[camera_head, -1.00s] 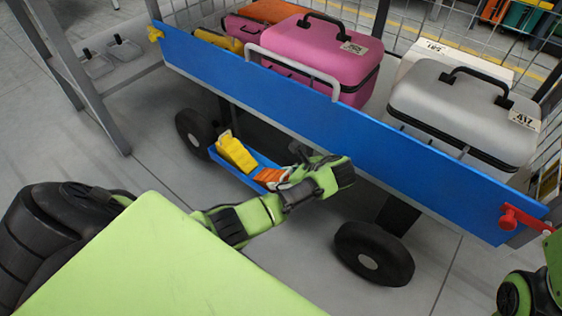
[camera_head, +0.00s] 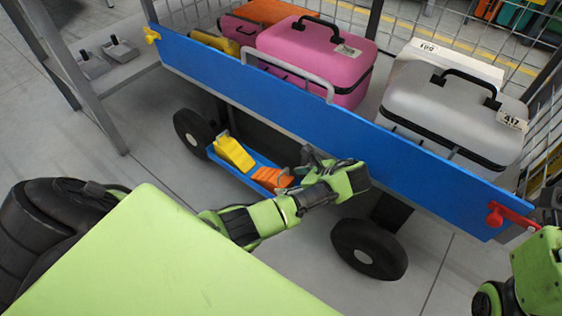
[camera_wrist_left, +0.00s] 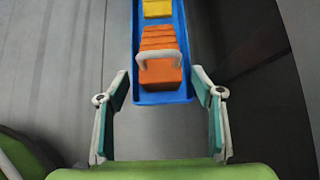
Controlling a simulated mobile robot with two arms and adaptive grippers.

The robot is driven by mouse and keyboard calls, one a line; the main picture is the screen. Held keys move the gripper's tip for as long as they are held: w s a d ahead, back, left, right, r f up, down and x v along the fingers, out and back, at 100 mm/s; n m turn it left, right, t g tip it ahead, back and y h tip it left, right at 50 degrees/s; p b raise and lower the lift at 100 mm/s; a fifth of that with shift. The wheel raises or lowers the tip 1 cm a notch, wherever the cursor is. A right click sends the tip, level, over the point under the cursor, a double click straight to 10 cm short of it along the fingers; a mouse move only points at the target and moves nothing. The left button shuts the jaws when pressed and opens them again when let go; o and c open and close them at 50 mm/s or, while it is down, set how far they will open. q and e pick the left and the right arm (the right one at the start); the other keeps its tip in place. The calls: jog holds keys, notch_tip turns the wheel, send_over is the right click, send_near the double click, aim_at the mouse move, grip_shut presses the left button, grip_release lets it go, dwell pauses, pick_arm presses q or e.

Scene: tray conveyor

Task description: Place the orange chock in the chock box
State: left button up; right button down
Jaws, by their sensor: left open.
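The orange chock (camera_head: 270,178) sits in the blue chock box (camera_head: 218,157), a narrow tray low under the cart's blue side panel. A yellow chock (camera_head: 235,154) sits in the same box, further left. In the left wrist view the orange chock (camera_wrist_left: 160,58) lies inside the box (camera_wrist_left: 162,98) with its pale handle facing me. My left gripper (camera_wrist_left: 160,108) is open and empty, its fingers apart on both sides of the box's near end, short of the chock. In the head view my left wrist partly covers the gripper (camera_head: 288,178) and the box's right end. My right gripper is not visible; only part of that arm shows.
The cart's blue side panel (camera_head: 330,120) hangs above the box. Black wheels stand at the left (camera_head: 193,132) and the right (camera_head: 369,249). Pink (camera_head: 310,55) and grey (camera_head: 455,110) cases sit on the cart. A red latch (camera_head: 508,214) is at the panel's right end.

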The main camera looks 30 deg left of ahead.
pick_arm(q)
jog(key=d+p, duration=0.1)
jog(key=d, duration=0.8)
jog(key=shift+s, duration=0.35)
jog(key=shift+f, duration=0.1)
